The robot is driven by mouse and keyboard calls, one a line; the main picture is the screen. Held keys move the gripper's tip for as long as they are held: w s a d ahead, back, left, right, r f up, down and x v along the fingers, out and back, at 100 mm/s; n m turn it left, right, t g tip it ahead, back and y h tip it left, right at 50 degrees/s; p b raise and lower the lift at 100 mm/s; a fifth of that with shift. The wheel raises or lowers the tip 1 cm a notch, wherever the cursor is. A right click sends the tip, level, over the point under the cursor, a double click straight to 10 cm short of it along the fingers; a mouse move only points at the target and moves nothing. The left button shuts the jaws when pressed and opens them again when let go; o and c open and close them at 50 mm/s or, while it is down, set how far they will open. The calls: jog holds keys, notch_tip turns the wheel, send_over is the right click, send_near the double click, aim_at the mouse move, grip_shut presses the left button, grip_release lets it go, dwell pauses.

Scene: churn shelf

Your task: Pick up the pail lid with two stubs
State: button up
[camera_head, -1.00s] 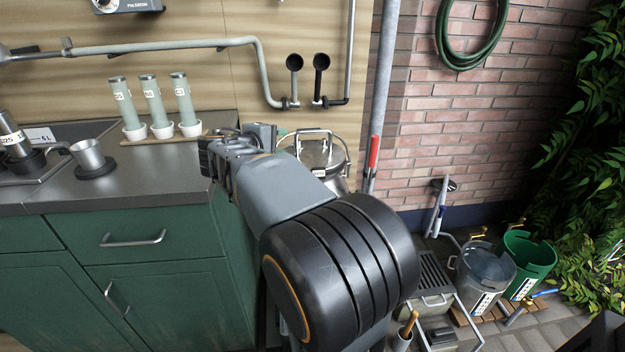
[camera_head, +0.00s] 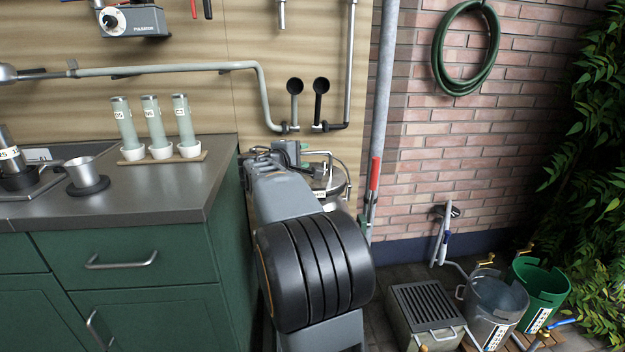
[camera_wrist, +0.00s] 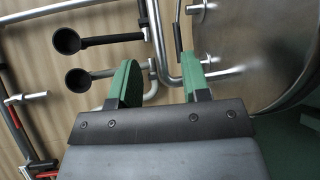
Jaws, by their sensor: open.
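A round steel lid-like top (camera_head: 340,183) with a bar handle shows behind my arm, right of the counter. My arm hides much of it, and I cannot clearly make out two stubs. In the wrist view a large steel disc (camera_wrist: 240,45) fills the upper right, with thin metal bars along its left edge. It appears to be the same lid. My gripper (camera_wrist: 162,82) is open, its two green fingers apart with nothing held between them. The right finger is close to the disc's left edge; I cannot tell whether they touch. In the head view my gripper (camera_head: 272,156) is partly hidden.
The green counter (camera_head: 130,200) stands left of my arm, holding several tubes and a cup. Pipes with two black funnels (camera_head: 321,86) run along the wall. A grey pipe with a red handle (camera_head: 375,174) stands right.

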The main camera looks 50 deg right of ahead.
aim_at(309, 153)
jog(key=shift+b+x, duration=0.4)
jog(key=shift+x, duration=1.9)
jog(key=shift+s, duration=0.2)
grip_shut()
jog(key=shift+r, duration=0.1)
